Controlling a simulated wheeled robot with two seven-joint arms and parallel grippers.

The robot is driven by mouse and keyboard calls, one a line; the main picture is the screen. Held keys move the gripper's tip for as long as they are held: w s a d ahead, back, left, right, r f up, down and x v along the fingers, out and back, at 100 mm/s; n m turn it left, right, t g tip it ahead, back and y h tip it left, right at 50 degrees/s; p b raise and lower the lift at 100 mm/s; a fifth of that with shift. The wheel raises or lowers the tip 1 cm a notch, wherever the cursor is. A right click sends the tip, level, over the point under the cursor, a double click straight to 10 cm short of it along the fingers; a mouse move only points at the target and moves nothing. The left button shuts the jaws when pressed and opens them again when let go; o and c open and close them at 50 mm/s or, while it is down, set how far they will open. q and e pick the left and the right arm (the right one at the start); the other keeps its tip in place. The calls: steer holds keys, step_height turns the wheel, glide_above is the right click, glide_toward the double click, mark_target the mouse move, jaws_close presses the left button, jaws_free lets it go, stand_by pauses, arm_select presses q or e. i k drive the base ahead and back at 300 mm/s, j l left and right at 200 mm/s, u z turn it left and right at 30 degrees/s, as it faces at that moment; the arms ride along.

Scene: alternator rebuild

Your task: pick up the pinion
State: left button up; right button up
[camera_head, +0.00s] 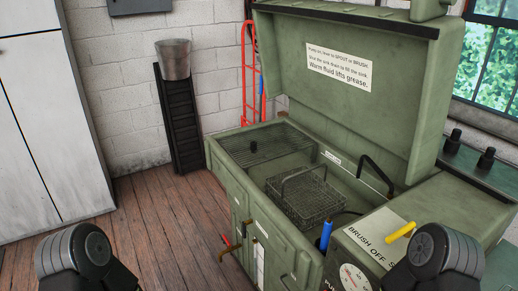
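I cannot make out a pinion for certain. Dark links of my two arms show at the bottom left and bottom right corners. Neither of my grippers is in view, so what they hold is hidden.
The washer's raised lid (345,110) stands behind the sink. A blue brush (326,235), yellow lever (400,231) and gauge (354,278) are at its right. A bucket (174,60) tops a black stand (179,120). Wooden floor (150,220) is clear at left.

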mark_target(254, 145)
steer(key=i+j+z, duration=0.1)
steer(key=z, duration=1.4)
steer(key=j+z, duration=0.3)
steer(key=j, duration=0.15)
steer(key=j+z, duration=0.3)
steer(key=j, duration=0.15)
steer(key=k+j+z, duration=0.1)
steer(key=j+z, duration=0.2)
steer(key=k+j+z, duration=0.25)
steer(key=j, duration=0.25)
steer(key=j+z, duration=0.3)
steer(key=k+j+z, duration=0.3)
steer(key=k+j, duration=0.25)
steer(key=j, duration=0.15)
steer(key=k+j, duration=0.25)
steer(key=j, duration=0.2)
steer(key=k+j, duration=0.25)
steer(key=j, duration=0.15)
steer(key=k+j+z, duration=0.1)
steer(key=k+j, duration=0.15)
steer(key=j, duration=0.2)
